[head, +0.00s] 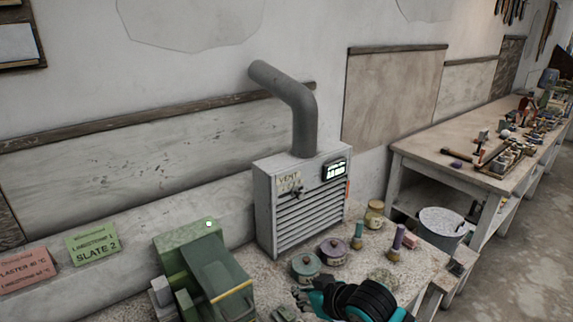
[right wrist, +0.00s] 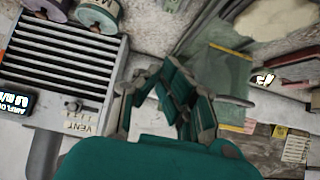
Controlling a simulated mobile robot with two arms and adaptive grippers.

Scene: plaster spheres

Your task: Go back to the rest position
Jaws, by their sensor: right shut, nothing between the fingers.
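My right gripper (head: 300,296) shows at the bottom of the head view, teal and black, low over the speckled worktop (head: 372,262). It is in front of the grey vent box and to the right of the green machine (head: 205,268). In the right wrist view my right gripper (right wrist: 162,72) has its teal and grey fingers shut with nothing between them. The vent box (right wrist: 62,72) shows to its left there. My left gripper is in neither view.
The vent box (head: 300,200) with its grey pipe (head: 303,110) stands against the wall. Lidded pots (head: 333,250), a jar (head: 374,214) and small bottles (head: 395,243) stand close by. A grey bucket (head: 440,222) and a long cluttered bench (head: 425,152) are at right.

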